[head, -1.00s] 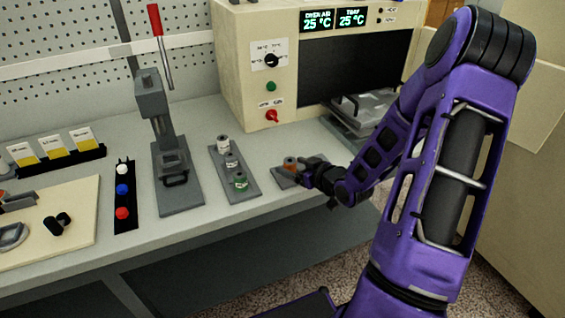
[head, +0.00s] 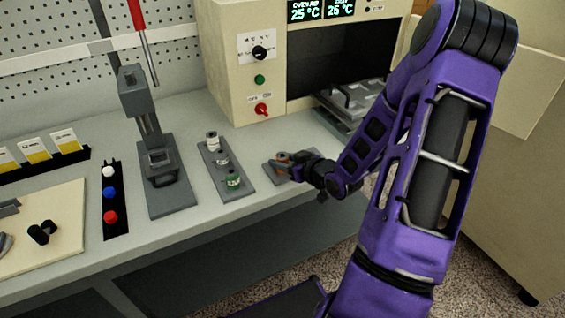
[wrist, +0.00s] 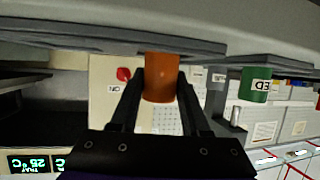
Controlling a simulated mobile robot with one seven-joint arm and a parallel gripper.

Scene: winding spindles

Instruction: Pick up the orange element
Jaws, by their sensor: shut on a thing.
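The orange element (wrist: 161,78) is a small orange cylinder. In the wrist view it sits between the two fingers of my gripper (wrist: 160,88), which are shut on it. It is close to a grey plate (wrist: 95,38); I cannot tell whether it still touches it. In the head view my gripper (head: 298,161) is low over the small grey plate near the bench's front edge. Only a little of the orange element (head: 282,157) shows there, the rest hidden by the fingers.
A grey plate (head: 236,193) left of my gripper holds a green element (head: 233,180) and two paler ones. A grey lever press (head: 163,178) stands further left. The beige oven (head: 240,60) is behind, with a metal tray (head: 350,102) at its opening.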

